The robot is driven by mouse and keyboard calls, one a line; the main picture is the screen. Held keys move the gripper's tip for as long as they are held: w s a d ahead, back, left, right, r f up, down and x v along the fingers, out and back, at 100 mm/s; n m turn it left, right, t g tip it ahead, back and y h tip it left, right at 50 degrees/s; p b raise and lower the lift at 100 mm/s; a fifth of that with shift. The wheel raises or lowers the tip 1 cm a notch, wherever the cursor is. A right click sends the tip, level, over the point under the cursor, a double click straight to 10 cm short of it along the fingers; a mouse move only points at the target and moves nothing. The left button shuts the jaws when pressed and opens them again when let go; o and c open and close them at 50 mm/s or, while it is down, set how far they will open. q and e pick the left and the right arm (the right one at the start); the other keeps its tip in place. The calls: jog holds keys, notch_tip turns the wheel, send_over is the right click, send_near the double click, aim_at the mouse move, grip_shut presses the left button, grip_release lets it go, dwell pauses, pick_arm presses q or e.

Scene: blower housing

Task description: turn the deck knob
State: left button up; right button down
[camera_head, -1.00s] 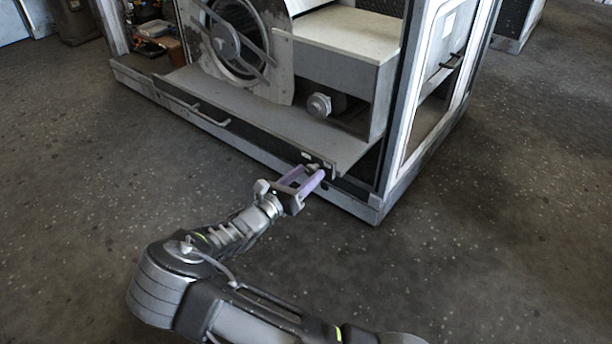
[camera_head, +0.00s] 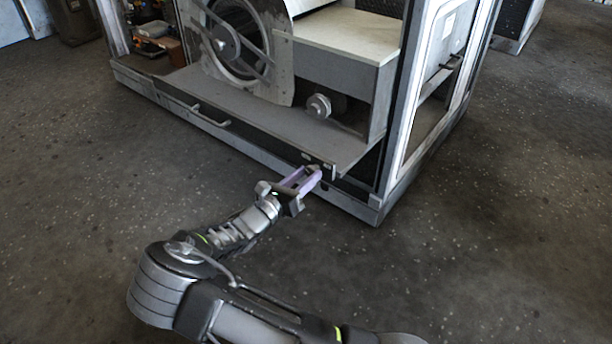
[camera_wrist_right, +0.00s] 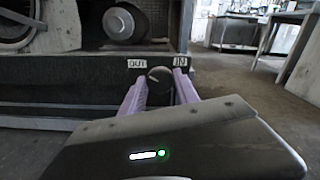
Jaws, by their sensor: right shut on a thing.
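The deck knob (camera_wrist_right: 160,75) is a small dark round knob on the front edge of the deck (camera_head: 235,105). In the right wrist view it sits between the white OUT label (camera_wrist_right: 137,64) and the white IN label (camera_wrist_right: 180,61). My right gripper (camera_head: 315,174) has purple fingers and is shut on the knob, one finger on each side. In the head view the fingertips hide most of the knob. My left gripper is in neither view.
The blower housing (camera_head: 390,200) stands around the deck, with a round fan (camera_head: 235,45) and a grey round fitting (camera_head: 318,105) inside. A handle (camera_head: 210,115) sticks out from the deck front to the left. The floor in front is clear.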

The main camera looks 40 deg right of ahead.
jog(key=shift+r+m+p, duration=0.1)
jog(key=shift+m+p, duration=0.8)
jog(key=shift+m, duration=0.5)
jog(key=m+p, duration=0.1)
jog(key=m, duration=0.1)
jog(key=shift+m, duration=0.3)
jog(key=m+p, duration=0.1)
jog(key=m, duration=0.2)
jog(key=shift+m, duration=0.3)
jog(key=shift+s+f+m, duration=0.1)
jog(key=shift+f+m, duration=0.1)
jog(key=shift+m, duration=1.2)
jog(key=c, duration=0.9)
grip_release()
jog(key=shift+p, duration=0.3)
